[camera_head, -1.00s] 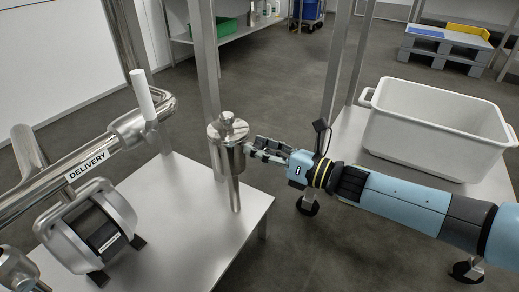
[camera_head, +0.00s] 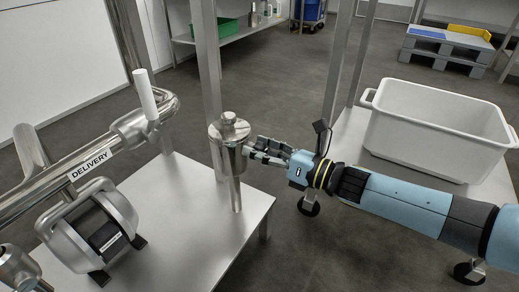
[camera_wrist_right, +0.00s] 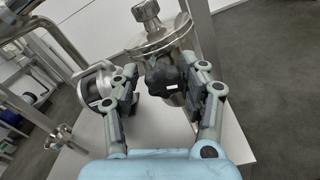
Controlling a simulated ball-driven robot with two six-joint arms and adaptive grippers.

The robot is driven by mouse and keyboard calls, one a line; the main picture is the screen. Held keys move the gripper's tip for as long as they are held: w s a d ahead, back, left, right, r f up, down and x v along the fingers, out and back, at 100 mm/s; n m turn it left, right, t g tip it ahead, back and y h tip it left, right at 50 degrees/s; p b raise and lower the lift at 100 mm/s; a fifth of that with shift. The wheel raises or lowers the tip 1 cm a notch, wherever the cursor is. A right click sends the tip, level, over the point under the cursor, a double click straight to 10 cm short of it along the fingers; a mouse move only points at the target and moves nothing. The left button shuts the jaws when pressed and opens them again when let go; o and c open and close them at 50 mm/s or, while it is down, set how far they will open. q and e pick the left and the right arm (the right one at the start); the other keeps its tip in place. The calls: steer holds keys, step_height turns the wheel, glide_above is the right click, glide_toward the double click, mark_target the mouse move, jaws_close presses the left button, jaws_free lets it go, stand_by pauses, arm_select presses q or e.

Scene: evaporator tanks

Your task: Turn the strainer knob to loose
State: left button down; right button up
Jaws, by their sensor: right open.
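The strainer (camera_head: 229,158) is an upright steel cylinder with a lid and a metal knob (camera_head: 229,119) on top, above the steel table. In the right wrist view the lid's top knob (camera_wrist_right: 145,10) shows at the upper edge. A black lobed knob (camera_wrist_right: 165,72) with a small white mark is on the strainer's near side. My right gripper (camera_head: 249,146) is at the strainer's right side. In the wrist view its open fingers (camera_wrist_right: 163,92) stand on either side of the black knob; contact is unclear. My left gripper is not in view.
A steel table (camera_head: 180,235) holds a pump (camera_head: 90,228). A pipe labelled DELIVERY (camera_head: 95,163) runs at the left. A steel post (camera_head: 207,80) stands behind the strainer. A white bin (camera_head: 437,130) stands at right, beyond my right arm.

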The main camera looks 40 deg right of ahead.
steer(key=shift+d+f, duration=0.2)
steer(key=shift+d, duration=0.1)
steer(key=shift+s, duration=0.15)
steer(key=v, duration=1.1)
steer(key=shift+s, duration=0.4)
steer(key=shift+d, duration=0.1)
